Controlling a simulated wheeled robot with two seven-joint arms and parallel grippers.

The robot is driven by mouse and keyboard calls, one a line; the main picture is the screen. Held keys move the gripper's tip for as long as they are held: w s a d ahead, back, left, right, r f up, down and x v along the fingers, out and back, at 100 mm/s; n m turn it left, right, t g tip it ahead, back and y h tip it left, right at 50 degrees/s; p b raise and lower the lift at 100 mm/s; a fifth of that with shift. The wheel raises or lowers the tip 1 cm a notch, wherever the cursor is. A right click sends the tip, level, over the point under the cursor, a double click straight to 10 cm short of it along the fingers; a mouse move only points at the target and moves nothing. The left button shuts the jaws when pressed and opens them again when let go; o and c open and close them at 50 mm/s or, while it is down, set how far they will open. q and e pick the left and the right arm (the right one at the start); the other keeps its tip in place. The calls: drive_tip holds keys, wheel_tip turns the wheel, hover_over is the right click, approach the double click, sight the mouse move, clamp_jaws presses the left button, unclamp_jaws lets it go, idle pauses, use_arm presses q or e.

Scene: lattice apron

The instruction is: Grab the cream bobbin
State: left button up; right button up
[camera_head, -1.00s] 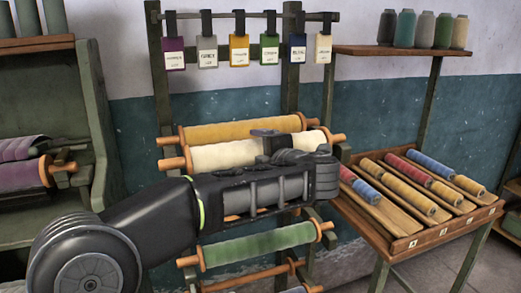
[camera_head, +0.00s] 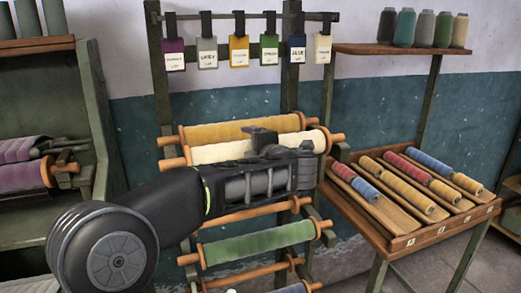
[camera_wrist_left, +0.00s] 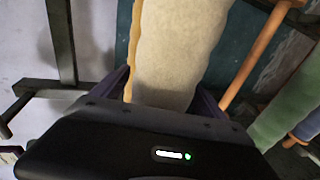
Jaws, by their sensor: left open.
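The cream bobbin (camera_head: 222,153) is a cream roll with orange wooden ends, lying across the rack below the ochre bobbin. My left gripper (camera_head: 264,143) is at the right half of the cream bobbin, and my arm covers part of the roll's lower side. In the left wrist view the cream roll (camera_wrist_left: 178,50) runs up between the two fingers of the left gripper (camera_wrist_left: 166,88), which is open. Whether the fingers touch the roll cannot be told. My right gripper is not in view.
An ochre bobbin (camera_head: 230,131) lies close behind the cream one. A bare orange rod and a green bobbin (camera_head: 258,243) are lower on the rack. Coloured tags (camera_head: 239,50) hang above. A wooden tray table (camera_head: 400,243) with small spools stands at right.

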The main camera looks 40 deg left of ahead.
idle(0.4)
use_arm(q)
clamp_jaws()
idle(0.8)
